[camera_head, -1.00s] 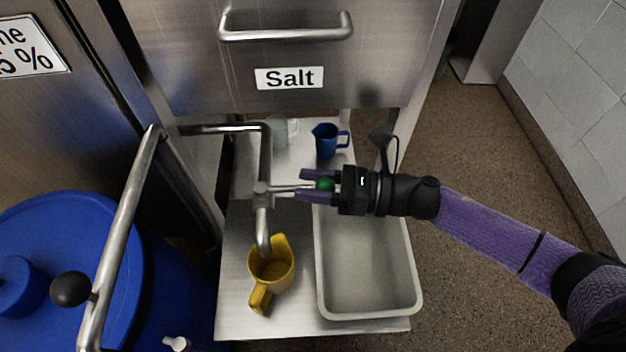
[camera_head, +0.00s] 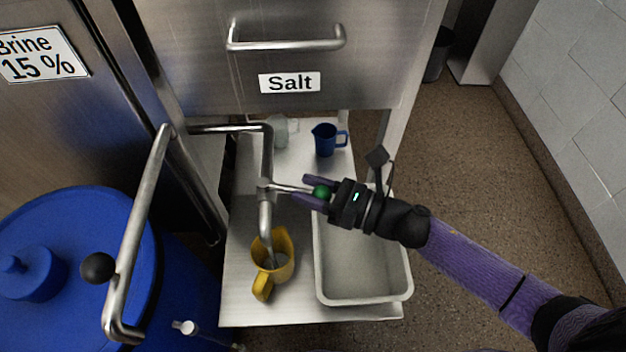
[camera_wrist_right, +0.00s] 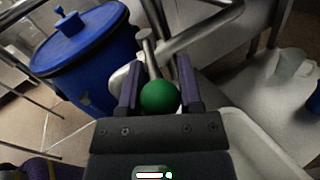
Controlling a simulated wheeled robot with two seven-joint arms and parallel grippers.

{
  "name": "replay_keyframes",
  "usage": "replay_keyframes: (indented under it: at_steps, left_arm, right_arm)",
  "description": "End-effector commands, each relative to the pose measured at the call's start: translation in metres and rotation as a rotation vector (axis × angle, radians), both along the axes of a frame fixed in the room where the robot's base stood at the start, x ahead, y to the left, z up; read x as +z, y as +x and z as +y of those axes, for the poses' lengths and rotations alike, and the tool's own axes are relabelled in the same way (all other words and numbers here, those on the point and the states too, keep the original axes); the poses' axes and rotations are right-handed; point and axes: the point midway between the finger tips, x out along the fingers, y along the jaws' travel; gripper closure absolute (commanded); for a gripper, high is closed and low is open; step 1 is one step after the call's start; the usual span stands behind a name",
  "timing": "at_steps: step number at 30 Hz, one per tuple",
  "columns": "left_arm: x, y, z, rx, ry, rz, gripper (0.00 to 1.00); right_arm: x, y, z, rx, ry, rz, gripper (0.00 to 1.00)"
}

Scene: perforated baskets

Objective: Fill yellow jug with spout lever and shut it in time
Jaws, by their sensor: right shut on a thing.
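The yellow jug (camera_head: 283,268) stands upright on the steel shelf, under the end of the spout (camera_head: 265,215), with its handle toward the front. A thin greyish streak (camera_head: 271,257) runs from the spout end into the jug and looks like flowing liquid. The jug's fill level is not clear. The spout lever (camera_head: 290,188) points right from the pipe and ends in a green ball knob (camera_head: 321,192). My right gripper (camera_head: 312,191) is shut on this knob. The right wrist view shows the green knob (camera_wrist_right: 160,97) between both fingers. My left gripper is not in view.
A grey tray (camera_head: 364,298) lies right of the jug, below my right gripper. A blue jug (camera_head: 325,140) and a clear vessel (camera_head: 283,132) stand behind. A blue barrel (camera_head: 130,235) and a bent steel handle (camera_head: 140,220) with a black knob stand left.

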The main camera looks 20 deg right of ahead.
Motion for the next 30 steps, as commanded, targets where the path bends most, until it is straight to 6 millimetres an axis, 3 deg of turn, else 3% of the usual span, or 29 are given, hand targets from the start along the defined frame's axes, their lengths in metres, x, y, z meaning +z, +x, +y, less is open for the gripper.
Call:
replay_keyframes:
  at_steps: [3,13,14,18,19,30]
  left_arm:
    - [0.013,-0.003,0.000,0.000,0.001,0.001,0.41]
    - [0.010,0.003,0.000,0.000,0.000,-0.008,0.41]
    - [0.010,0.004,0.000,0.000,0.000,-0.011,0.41]
    - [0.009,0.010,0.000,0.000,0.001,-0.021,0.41]
    - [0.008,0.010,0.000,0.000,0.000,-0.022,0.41]
    - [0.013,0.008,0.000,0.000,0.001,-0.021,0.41]
  right_arm:
    - [0.004,-0.007,0.005,-0.094,0.005,-0.002,1.00]
    - [0.000,-0.008,0.004,-0.128,-0.002,-0.002,1.00]
    - [0.001,-0.008,0.004,-0.128,-0.002,-0.002,0.53]
    - [0.001,-0.008,0.004,-0.127,-0.002,-0.002,0.23]
    - [0.001,-0.008,0.004,-0.126,-0.002,-0.003,0.19]
    - [0.001,-0.016,-0.002,-0.126,-0.001,0.000,0.19]
